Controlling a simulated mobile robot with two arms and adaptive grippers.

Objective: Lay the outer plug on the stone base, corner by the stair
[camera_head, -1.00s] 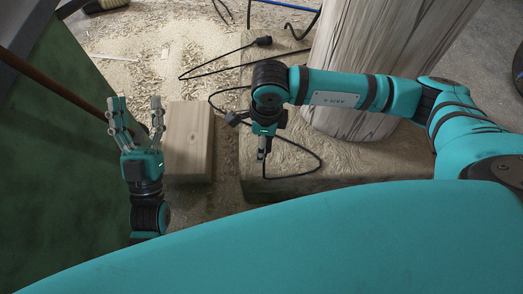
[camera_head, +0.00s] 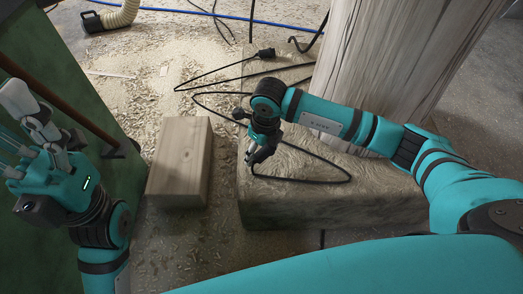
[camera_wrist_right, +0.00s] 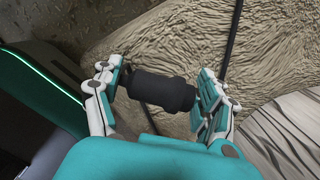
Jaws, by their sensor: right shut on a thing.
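My right gripper (camera_head: 256,150) is shut on a black plug (camera_wrist_right: 160,90), which shows between its fingers in the right wrist view. The gripper is over the left part of the stone base (camera_head: 300,208), a carved block under a thick pillar. Whether the plug touches the stone I cannot tell. A black cable (camera_head: 320,182) loops over the base from near the gripper. A second black plug (camera_head: 266,53) lies near the base's far left corner. My left gripper (camera_head: 38,145) is open and empty at the left edge, near the green panel.
A pale wooden block (camera_head: 180,160) stands left of the base, with a narrow gap between. The pillar (camera_head: 400,70) rises at the right, behind my right arm. Wood shavings cover the floor.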

